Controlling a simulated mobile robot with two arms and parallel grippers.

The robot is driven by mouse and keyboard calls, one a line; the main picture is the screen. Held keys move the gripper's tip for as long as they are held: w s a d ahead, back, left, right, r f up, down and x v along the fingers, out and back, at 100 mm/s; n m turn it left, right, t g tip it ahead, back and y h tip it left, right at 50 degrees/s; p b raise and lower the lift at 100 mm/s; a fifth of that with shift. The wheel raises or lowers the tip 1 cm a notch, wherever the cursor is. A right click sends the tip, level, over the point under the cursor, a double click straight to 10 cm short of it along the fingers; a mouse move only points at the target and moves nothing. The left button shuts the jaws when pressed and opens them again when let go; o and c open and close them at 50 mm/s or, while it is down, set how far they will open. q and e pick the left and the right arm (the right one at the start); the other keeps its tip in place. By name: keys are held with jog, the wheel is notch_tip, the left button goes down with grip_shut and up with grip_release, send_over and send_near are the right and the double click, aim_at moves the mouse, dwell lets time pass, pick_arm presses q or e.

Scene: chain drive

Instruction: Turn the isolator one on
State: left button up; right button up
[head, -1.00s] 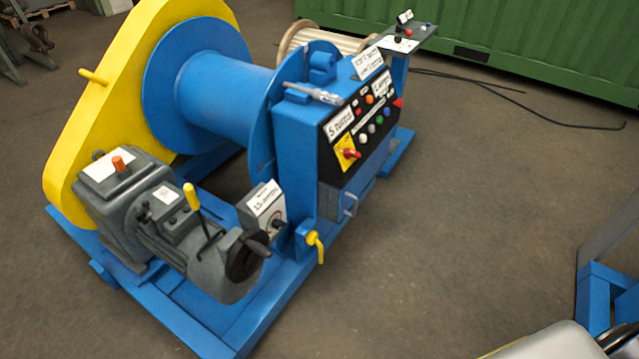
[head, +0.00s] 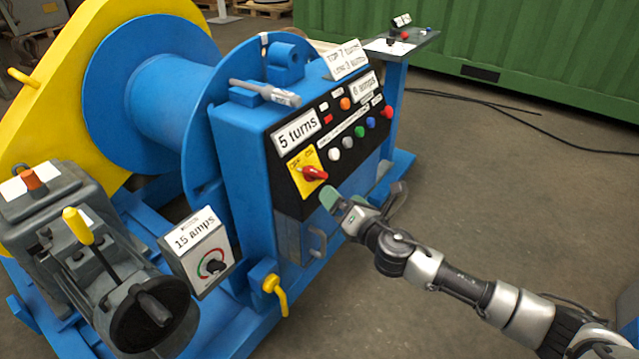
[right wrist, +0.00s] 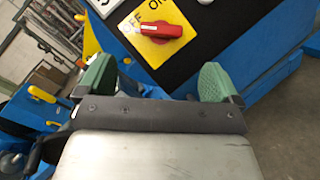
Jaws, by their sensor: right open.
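The isolator is a red rotary handle (head: 315,173) on a yellow plate (head: 298,168) marked OFF and ON, low on the left of the black control panel. In the right wrist view the red handle (right wrist: 161,30) shows on its yellow plate (right wrist: 166,49), lying roughly level across the picture, with the OFF and ON words above it. My right gripper (head: 350,197) is just below and right of the handle, apart from it. In the right wrist view its green fingertips (right wrist: 154,80) are spread wide and empty, with the handle beyond them. My left gripper is not in view.
The black panel (head: 291,197) also carries several coloured buttons and labels. A drawer-like handle (head: 318,242) and a yellow valve lever (head: 278,290) sit below. A grey motor (head: 60,275) and 15 amps box (head: 189,272) stand left. Open floor (head: 480,200) lies to the right.

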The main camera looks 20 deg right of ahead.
aim_at(319, 175)
jog(key=b+x, duration=0.1)
jog(key=x, duration=0.8)
jog(key=shift+d+f, duration=0.1)
jog(key=shift+w, duration=0.7)
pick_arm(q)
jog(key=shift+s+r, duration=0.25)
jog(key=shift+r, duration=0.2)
pick_arm(e)
jog(key=shift+c, duration=0.4)
